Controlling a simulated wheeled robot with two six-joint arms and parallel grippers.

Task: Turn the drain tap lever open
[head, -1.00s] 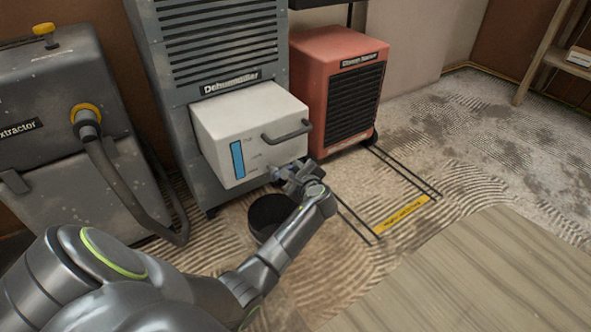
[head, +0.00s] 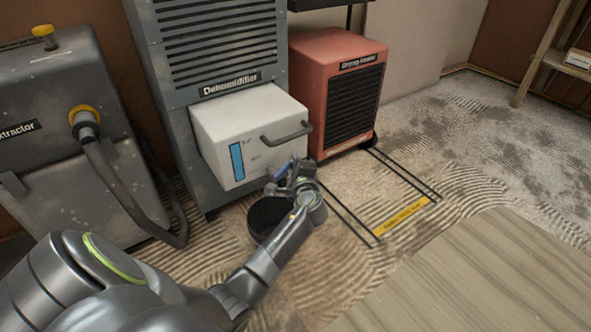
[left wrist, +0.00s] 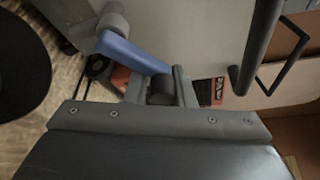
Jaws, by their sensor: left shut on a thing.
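The drain tap is on the lower front of the white tank (head: 220,128), which sits in the grey dehumidifier (head: 205,65). Its blue lever (left wrist: 130,50) shows in the left wrist view, slanting from a grey tap body (left wrist: 112,20) down to my fingers. My left gripper (left wrist: 160,82) is shut on the lever's free end; the fingers hide that end. In the head view the left gripper (head: 284,182) is at the tank's lower right corner and mostly hides the tap. My right gripper is not in view.
A black round bucket (head: 268,216) stands on the floor below the tap. A dark handle (head: 287,131) sticks out of the tank front. A red drying heater (head: 336,92) is to the right, a grey extractor (head: 60,130) with hose to the left. A wooden board (head: 480,275) lies front right.

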